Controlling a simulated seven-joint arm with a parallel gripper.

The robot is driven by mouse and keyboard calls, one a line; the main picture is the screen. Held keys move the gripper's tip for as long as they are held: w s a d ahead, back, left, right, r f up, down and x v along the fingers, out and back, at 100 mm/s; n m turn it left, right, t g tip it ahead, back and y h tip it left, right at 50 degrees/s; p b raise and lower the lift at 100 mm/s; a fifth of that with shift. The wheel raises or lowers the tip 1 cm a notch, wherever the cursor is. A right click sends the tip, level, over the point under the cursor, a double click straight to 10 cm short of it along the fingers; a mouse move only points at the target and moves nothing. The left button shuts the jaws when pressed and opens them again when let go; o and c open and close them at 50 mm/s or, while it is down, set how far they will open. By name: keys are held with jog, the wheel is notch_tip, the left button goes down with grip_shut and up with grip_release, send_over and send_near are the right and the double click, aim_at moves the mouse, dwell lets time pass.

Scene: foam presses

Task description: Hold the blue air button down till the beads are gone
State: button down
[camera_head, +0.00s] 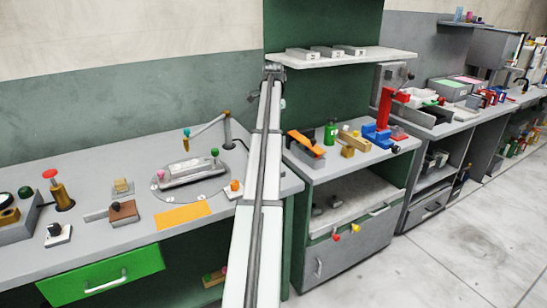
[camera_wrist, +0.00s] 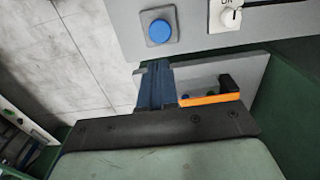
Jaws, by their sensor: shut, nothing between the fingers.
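In the wrist view the round blue button (camera_wrist: 159,31) sits in a grey square plate on a light grey panel (camera_wrist: 195,40). My gripper (camera_wrist: 155,68) is shut and empty. Its dark fingers point toward the panel, and their tips show just below the button in the picture. A gap shows between tips and button, so they do not appear to touch; the depth between them is hard to judge. I cannot pick out the button or my gripper in the head view. No beads can be made out in either view.
A white knob (camera_wrist: 229,17) marked ON is right of the button. An orange-edged part (camera_wrist: 210,98) lies beside the fingers. In the head view, a green drawer (camera_head: 104,277) and a bench with a red and blue press (camera_head: 383,120) flank a white upright. Grey floor is open at right.

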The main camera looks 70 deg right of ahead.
dwell(0.3)
notch_tip(320, 180, down, 14)
dwell(0.8)
jog(key=shift+f, duration=0.95)
jog(key=shift+s+a+f, duration=0.1)
jog(key=shift+a+f, duration=0.05)
jog(key=shift+a, duration=0.1)
dwell(1.3)
notch_tip(320, 180, up, 15)
jog(key=shift+d+f, duration=0.2)
jog(key=shift+d, duration=0.05)
dwell(0.6)
dwell(0.4)
